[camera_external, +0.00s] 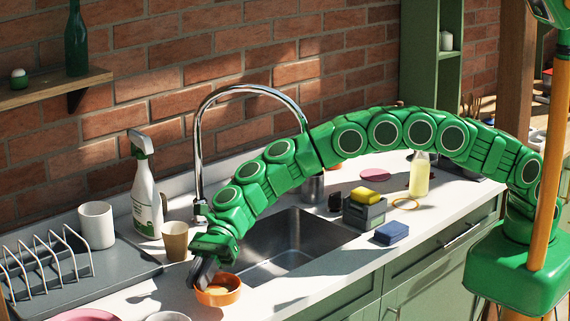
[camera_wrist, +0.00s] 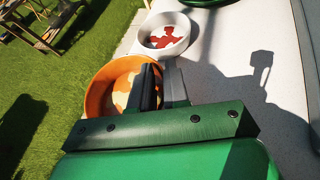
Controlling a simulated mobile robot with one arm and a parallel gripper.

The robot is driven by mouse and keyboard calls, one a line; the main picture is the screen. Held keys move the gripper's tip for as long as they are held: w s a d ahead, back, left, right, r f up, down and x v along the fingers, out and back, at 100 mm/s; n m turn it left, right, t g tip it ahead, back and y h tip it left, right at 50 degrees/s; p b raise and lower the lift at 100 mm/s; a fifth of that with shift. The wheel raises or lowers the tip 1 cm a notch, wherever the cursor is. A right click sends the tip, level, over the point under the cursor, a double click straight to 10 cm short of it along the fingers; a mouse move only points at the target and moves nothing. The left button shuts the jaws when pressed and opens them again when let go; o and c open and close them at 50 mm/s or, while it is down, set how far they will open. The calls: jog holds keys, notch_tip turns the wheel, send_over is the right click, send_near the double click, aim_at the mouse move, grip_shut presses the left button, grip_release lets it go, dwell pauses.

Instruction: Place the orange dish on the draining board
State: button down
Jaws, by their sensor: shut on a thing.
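The orange dish (camera_external: 217,293) is a small round bowl with pale patches inside, near the front of the counter beside the sink. My gripper (camera_external: 203,276) points down at its left side, shut on the dish's wall. In the wrist view the jaws (camera_wrist: 162,86) pinch the right side of the orange dish (camera_wrist: 96,96). I cannot tell whether the dish touches the counter. The grey draining board (camera_external: 65,298) lies to the left of the sink, with a wire rack and a white mug on it.
The wire rack (camera_external: 45,262) and white mug (camera_external: 97,225) occupy part of the board. A tan cup (camera_external: 175,241) and spray bottle (camera_external: 146,195) stand behind my gripper. A whitish bowl (camera_wrist: 149,45) with red residue sits close to the dish. The sink (camera_external: 290,242) is open to the right.

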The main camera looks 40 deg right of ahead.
aim_at(200, 306)
jog(key=shift+w+a+f, duration=0.1)
jog(key=shift+a+f, duration=0.15)
jog(key=shift+f, duration=1.65)
jog(key=shift+f, duration=0.1)
jog(key=c, duration=1.1)
grip_release()
jog(key=shift+v, duration=1.75)
notch_tip(200, 306, up, 7)
jog(key=shift+a, duration=0.15)
